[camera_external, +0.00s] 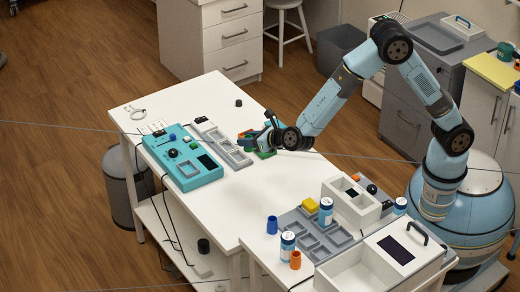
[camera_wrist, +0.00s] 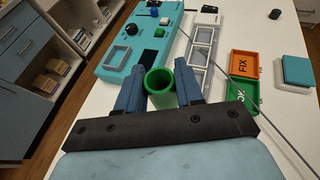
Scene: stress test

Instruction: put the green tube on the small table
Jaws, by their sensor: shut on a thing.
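The green tube (camera_wrist: 160,82) stands with its open round end toward the camera in the wrist view. My gripper (camera_wrist: 160,92) is shut on it, one blue finger on each side. In the external view my gripper (camera_external: 262,138) is over the right part of the long white table (camera_external: 225,205); the tube cannot be made out there. A second, nearer white table (camera_external: 258,246) adjoins it at the lower right, with a grey tray on it. I cannot tell for sure which is the small table.
A teal panel (camera_external: 183,160) and grey compartment tray (camera_external: 228,147) lie on the long table. An orange FIX tray (camera_wrist: 244,64) and green OK tray (camera_wrist: 241,97) are right of my gripper. Blue cup (camera_external: 272,225), orange cup (camera_external: 295,260) and bottles crowd the nearer table.

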